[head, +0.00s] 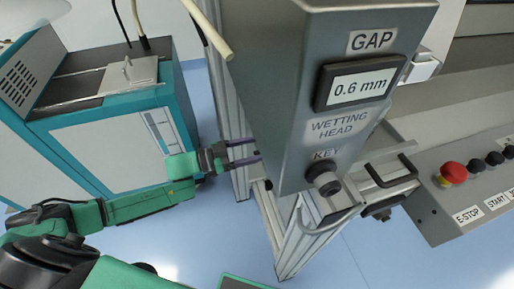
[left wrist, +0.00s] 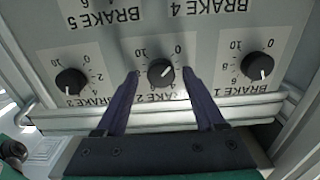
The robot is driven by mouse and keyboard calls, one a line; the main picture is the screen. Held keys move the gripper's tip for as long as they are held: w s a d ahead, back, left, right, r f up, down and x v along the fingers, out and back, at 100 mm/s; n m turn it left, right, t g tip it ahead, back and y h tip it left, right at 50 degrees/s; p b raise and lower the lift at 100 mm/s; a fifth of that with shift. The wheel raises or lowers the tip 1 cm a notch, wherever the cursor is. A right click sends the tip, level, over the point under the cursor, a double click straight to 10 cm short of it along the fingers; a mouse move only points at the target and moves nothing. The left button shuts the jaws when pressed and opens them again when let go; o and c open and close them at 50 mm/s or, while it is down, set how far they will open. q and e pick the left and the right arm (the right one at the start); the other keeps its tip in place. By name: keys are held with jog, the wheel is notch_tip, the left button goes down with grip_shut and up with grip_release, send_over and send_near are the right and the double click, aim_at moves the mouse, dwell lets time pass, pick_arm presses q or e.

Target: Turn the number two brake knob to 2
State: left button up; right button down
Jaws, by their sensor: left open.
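The number two brake knob (left wrist: 161,72) is a round black knob with a white pointer mark, in the middle of the lower row in the left wrist view. Its labels appear upside down. The mark lies on the knob's right side; the figures there are partly hidden by a finger, so I cannot read the setting exactly. My left gripper (left wrist: 160,82) is open, one finger on each side of this knob; I cannot tell whether they touch it. In the head view the left gripper (head: 259,150) reaches right, partly behind the grey control box. The knob is hidden there.
The brake 3 knob (left wrist: 71,81) and brake 1 knob (left wrist: 257,66) flank it. A metal rail (left wrist: 60,122) runs along the panel's edge. The grey box (head: 274,95) with gap display stands close by; a teal cabinet (head: 120,130) is left. A red emergency stop (head: 453,173) is right.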

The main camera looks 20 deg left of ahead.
pick_arm(q)
jog(key=shift+w+d, duration=0.15)
grip_shut()
jog(key=shift+m, duration=0.4)
jog(key=m+b, duration=0.1)
jog(key=m, duration=0.8)
jog(key=shift+f+m, duration=0.15)
jog(key=shift+m, duration=0.25)
dwell(0.3)
grip_release()
